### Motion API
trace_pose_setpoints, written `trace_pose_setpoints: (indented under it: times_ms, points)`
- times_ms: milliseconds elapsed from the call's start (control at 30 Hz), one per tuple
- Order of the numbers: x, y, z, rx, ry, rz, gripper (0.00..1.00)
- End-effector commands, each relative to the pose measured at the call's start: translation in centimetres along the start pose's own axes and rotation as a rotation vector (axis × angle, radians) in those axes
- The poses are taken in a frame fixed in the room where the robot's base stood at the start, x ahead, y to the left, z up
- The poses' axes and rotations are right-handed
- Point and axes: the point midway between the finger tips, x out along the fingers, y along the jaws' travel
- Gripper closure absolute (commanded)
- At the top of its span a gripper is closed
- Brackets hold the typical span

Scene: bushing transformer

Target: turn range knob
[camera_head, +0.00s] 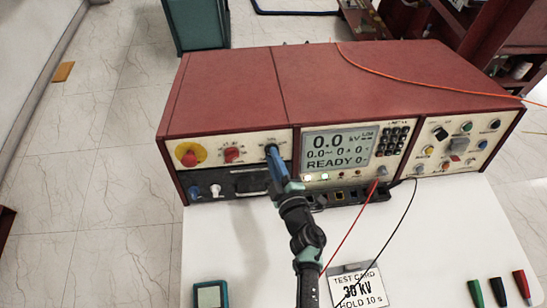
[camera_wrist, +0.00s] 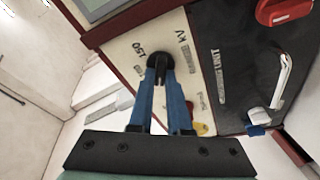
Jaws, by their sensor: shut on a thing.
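The range knob (camera_wrist: 160,68) is black and sits on a cream panel of the red test set, by printed lettering that includes "150" and "kV". In the wrist view my gripper (camera_wrist: 160,75) has its two blue fingers closed on the knob from either side. In the head view my gripper (camera_head: 272,155) reaches the front panel just left of the display (camera_head: 338,148) and hides most of the knob. I cannot tell the knob's pointer direction.
A red knob (camera_head: 232,154) and a red button on a yellow ring (camera_head: 188,155) sit to the left. Red and black leads run near my arm on the right. A test card (camera_head: 358,288) lies on the white table (camera_head: 440,230). A teal device (camera_head: 210,294) lies at front left.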

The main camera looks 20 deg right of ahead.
Motion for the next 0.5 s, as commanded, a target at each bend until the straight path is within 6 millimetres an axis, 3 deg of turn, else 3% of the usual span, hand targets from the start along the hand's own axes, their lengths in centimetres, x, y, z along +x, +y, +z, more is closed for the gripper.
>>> trace_pose_setpoints:
  times_ms: [33, 67, 200, 500]
  points:
    - [-0.02, -0.06, 0.01, -0.004, 0.000, -0.001, 1.00]
    - [-0.02, -0.05, 0.01, -0.004, 0.000, -0.001, 0.80]
    - [-0.02, -0.05, 0.01, -0.002, 0.000, -0.001, 0.55]
    - [-0.08, -0.03, 0.01, 0.000, 0.000, -0.001, 0.54]
